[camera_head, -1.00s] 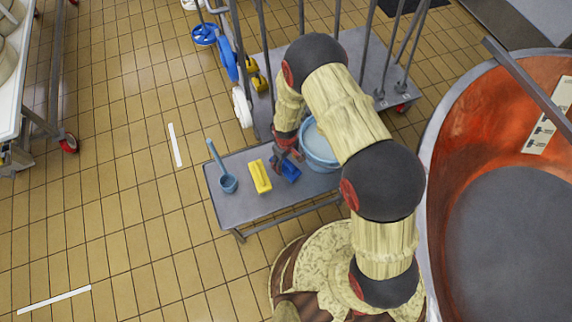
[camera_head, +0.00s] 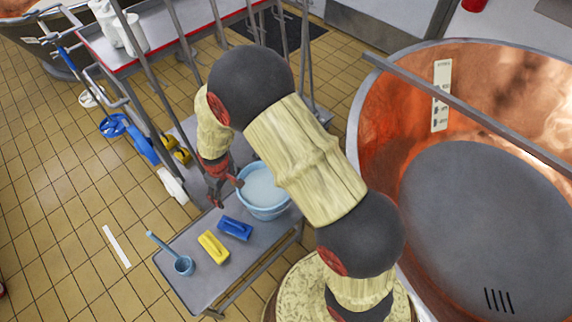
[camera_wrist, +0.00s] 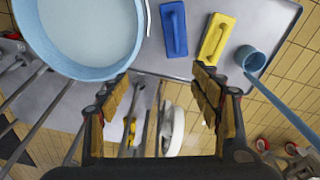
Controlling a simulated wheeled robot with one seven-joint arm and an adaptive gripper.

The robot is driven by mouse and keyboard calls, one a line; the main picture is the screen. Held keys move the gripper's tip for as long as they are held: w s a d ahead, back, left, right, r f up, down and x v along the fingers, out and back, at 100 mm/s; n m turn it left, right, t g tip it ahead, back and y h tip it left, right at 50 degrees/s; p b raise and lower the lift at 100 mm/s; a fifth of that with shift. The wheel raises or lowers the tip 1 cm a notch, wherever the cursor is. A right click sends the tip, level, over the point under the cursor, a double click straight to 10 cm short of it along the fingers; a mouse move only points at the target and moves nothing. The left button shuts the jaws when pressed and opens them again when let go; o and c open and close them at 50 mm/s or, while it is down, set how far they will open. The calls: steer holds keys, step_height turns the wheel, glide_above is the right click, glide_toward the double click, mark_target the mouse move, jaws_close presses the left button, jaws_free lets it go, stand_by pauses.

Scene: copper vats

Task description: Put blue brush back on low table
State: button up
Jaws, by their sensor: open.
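The blue brush (camera_head: 235,228) lies flat on the low grey table (camera_head: 205,287), between the yellow brush (camera_head: 213,247) and the blue bucket (camera_head: 263,192). In the wrist view the blue brush (camera_wrist: 174,30) lies beyond my fingertips and apart from them. My gripper (camera_head: 222,190) is above the table's far edge, left of the bucket. It is open and empty. In the wrist view my gripper (camera_wrist: 163,88) shows its two fingers wide apart, with nothing between them at their own height.
A blue ladle (camera_head: 183,265) stands at the table's left end. A large copper vat (camera_head: 375,130) stands to the right. Tiled floor at left is mostly clear.

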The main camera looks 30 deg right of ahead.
steer(key=s+d+r+m+t, duration=0.1)
steer(key=s+d+r, duration=0.1)
steer(key=r, duration=0.7)
steer(key=s+d+r+m+t, duration=0.1)
steer(key=s+d+r, duration=0.15)
steer(key=r, duration=0.65)
steer(key=s+d+r+m, duration=0.1)
steer(key=s+d+r, duration=0.15)
steer(key=r, duration=0.65)
steer(key=s+d+r+m+t, duration=0.1)
steer(key=s+d+r, duration=0.1)
steer(key=s+r, duration=0.3)
steer(key=s+d+r+m+t, duration=0.1)
steer(key=s+d+r+m, duration=0.1)
steer(key=s+r, duration=0.4)
steer(key=s+d, duration=0.1)
steer(key=s, duration=0.4)
steer(key=shift+s+r+t, duration=0.15)
steer(key=shift+t, duration=0.15)
